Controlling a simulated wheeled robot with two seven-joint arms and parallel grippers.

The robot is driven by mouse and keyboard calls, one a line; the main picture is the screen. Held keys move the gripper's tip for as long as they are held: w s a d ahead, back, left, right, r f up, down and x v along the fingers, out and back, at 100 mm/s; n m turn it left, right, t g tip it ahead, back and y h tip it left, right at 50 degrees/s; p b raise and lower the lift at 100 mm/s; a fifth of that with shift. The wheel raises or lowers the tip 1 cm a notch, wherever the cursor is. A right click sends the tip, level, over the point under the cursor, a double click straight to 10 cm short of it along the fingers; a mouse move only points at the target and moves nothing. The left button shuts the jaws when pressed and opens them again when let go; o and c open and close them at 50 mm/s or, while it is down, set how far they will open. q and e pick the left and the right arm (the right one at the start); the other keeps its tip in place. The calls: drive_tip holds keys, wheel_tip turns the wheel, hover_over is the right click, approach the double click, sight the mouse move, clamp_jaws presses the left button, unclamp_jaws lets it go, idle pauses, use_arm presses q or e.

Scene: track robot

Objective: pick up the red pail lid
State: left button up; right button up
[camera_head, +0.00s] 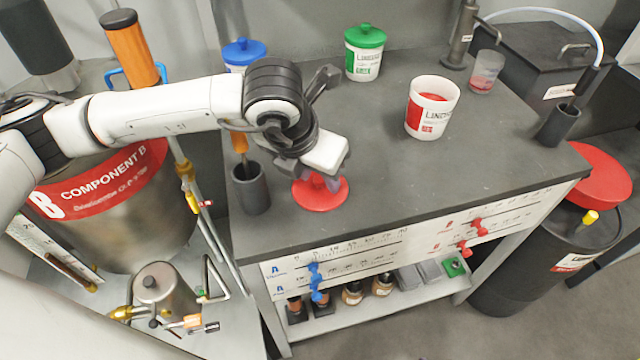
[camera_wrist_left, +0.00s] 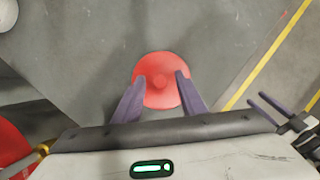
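The red pail lid (camera_head: 321,196) lies flat on the grey table near its front edge, with its knob upward. My left gripper (camera_head: 325,181) is right above it, pointing down, and covers part of the lid and knob. In the left wrist view the red lid (camera_wrist_left: 160,83) shows between the two purple-grey fingers of my left gripper (camera_wrist_left: 157,93), which stand wide apart. The knob is in the middle of the gap, and I see no finger touching it.
A dark cup (camera_head: 250,188) stands left of the lid. An open white pail (camera_head: 431,107) with red content stands at the right. A green-lidded pail (camera_head: 365,55) and a blue-lidded pail (camera_head: 241,54) stand behind. The table's middle is clear.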

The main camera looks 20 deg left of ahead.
use_arm(q)
clamp_jaws()
drive_tip(key=shift+r, duration=0.15)
